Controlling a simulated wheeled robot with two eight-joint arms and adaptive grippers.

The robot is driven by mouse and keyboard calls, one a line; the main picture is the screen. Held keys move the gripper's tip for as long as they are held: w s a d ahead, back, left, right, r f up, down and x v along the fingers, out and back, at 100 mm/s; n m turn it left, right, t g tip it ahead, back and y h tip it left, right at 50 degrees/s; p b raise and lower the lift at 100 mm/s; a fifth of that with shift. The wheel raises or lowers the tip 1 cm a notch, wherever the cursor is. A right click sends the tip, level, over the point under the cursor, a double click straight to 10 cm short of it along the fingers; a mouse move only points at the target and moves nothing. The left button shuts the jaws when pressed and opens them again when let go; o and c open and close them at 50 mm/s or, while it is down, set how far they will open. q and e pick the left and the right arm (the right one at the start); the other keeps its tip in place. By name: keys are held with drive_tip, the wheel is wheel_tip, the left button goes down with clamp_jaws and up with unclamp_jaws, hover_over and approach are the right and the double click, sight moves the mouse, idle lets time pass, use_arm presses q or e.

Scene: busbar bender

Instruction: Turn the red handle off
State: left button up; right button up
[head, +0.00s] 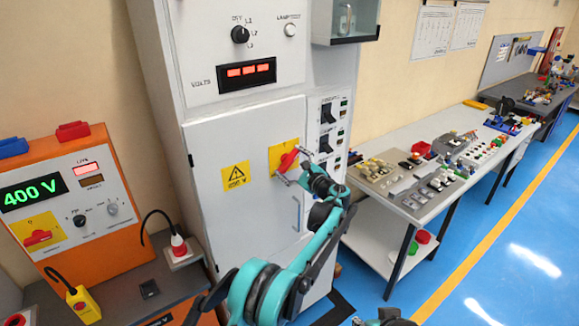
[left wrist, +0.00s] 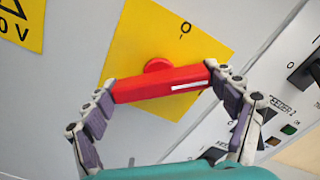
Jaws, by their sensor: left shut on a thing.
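The red handle (head: 288,161) sits on a yellow plate (head: 276,152) on the grey cabinet door. In the left wrist view it is a red bar (left wrist: 160,84) with a white stripe near its right end. The bar lies nearly level there, its right end slightly higher. An "O" mark (left wrist: 185,28) shows on the yellow plate above it. My left gripper (head: 290,170) is shut on the handle, with one finger at each end of the bar. A dark part at the bottom edge (head: 385,319) may be my right gripper; its fingers cannot be made out.
A yellow warning sign (head: 235,176) is left of the handle; a vertical door grip (head: 296,213) is below. Black switches (head: 327,112) line the panel at right. An orange 400 V unit (head: 75,190) stands left, and a workbench (head: 440,165) with parts stands right.

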use_arm(q)
drive_tip(key=n+b, duration=0.1)
drive_tip(key=n, duration=0.3)
drive_tip(key=shift+n, duration=0.3)
drive_tip(key=n+b, duration=0.1)
drive_tip(key=n, duration=0.4)
drive_tip(key=shift+n, duration=0.3)
drive_tip(key=o, duration=1.5)
drive_tip(key=shift+o, duration=0.2)
drive_tip(key=shift+s+d, duration=0.1)
drive_tip(key=v, duration=1.1)
drive_tip(key=shift+s+d, duration=0.15)
drive_tip(key=shift+s, duration=0.2)
